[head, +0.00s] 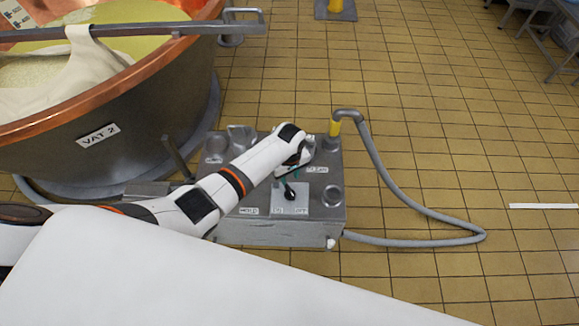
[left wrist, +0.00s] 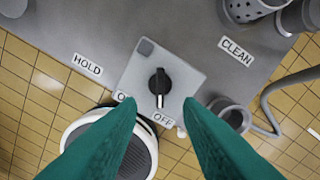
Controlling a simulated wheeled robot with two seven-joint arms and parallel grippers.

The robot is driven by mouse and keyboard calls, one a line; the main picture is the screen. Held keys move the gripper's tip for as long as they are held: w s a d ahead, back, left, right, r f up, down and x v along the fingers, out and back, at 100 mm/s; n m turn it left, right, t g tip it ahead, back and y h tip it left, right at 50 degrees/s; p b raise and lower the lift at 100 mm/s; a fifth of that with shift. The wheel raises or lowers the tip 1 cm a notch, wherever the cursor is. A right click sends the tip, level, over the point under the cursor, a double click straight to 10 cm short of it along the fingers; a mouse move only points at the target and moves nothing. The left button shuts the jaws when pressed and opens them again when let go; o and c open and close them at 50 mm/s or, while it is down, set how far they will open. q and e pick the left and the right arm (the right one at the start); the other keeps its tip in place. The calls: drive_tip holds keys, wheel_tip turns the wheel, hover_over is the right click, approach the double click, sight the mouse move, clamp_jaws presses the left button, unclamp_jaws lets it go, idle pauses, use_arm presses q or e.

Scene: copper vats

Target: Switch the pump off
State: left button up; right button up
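The pump (head: 232,232) is a grey metal box on the tiled floor. On its top is a light square plate (head: 318,202) with a black rotary knob (left wrist: 159,80). In the left wrist view the knob's white-marked end points down, toward the OFF label (left wrist: 163,120). The ON label (left wrist: 121,97) is partly hidden by a finger. My left gripper (left wrist: 159,104) is open above the plate, its green fingers on either side of the knob's pointer end, with no contact visible. In the head view the left gripper (head: 285,179) hangs over the knob. My right gripper is not in view.
HOLD (left wrist: 88,66) and CLEAN (left wrist: 237,51) labels lie on the pump's top, with metal cups around its edges. A grey hose (head: 392,184) loops over the floor at right. A copper vat (head: 140,105) stands at left.

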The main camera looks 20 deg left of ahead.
use_arm(q)
wheel_tip(320, 180, up, 3)
drive_tip(key=shift+f, duration=0.1)
drive_tip(key=shift+f, duration=0.15)
idle(0.6)
drive_tip(key=s+a+f+m, duration=0.1)
drive_tip(key=s+f, duration=0.2)
drive_tip(key=f, duration=0.1)
drive_tip(key=s+f+m, duration=0.1)
drive_tip(key=s+f, duration=0.2)
drive_tip(key=f, duration=0.1)
drive_tip(key=s+a+f+m, duration=0.1)
drive_tip(key=s+f, duration=0.2)
drive_tip(key=f, duration=0.1)
drive_tip(key=shift+s+a+f, duration=0.2)
drive_tip(key=shift+s+a, duration=0.1)
drive_tip(key=shift+s, duration=0.1)
drive_tip(key=s+a+f+m, duration=0.2)
drive_tip(key=s+f+m, duration=0.1)
drive_tip(key=s, duration=0.8)
drive_tip(key=s+a+f+m, duration=0.1)
drive_tip(key=s+f+m, duration=0.2)
drive_tip(key=s+f, duration=0.3)
drive_tip(key=s+a+f+m+t, duration=0.1)
drive_tip(key=s+f, duration=0.4)
drive_tip(key=s, duration=1.1)
drive_tip(key=shift+s+a+m, duration=0.25)
drive_tip(key=shift+a+m, duration=0.6)
drive_tip(key=shift+m, duration=0.15)
